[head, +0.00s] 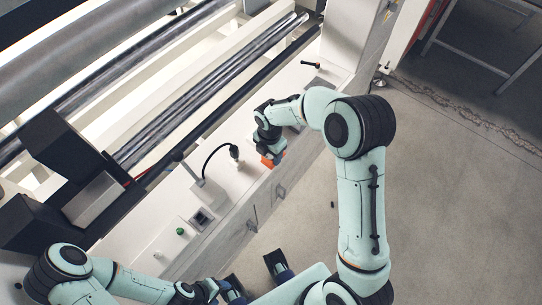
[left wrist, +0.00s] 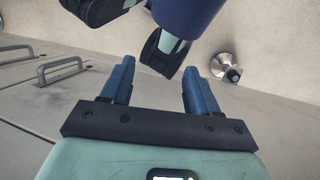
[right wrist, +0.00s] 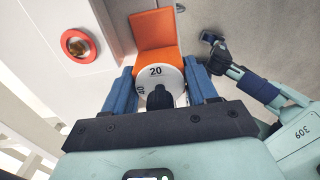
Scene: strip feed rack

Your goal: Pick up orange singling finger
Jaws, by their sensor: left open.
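The orange singling finger (right wrist: 155,30) shows in the right wrist view as an orange block with a white round dial marked 20 at its near end. In the head view it is a small orange patch (head: 268,160) beneath my right gripper, near the counter's front edge. My right gripper (right wrist: 160,68) has its blue fingers on both sides of the dial end. Whether they press on it or stand just clear cannot be told. My left gripper (left wrist: 160,62) is open and empty, low in front of the cabinet and far from the orange piece; it also shows in the head view (head: 212,289).
A white counter (head: 225,185) over grey drawers runs along the machine's rollers (head: 215,90). A black gooseneck (head: 215,150) rises from it, with a green button (head: 180,231) nearby. An orange-red ring (right wrist: 78,45) shows in the right wrist view.

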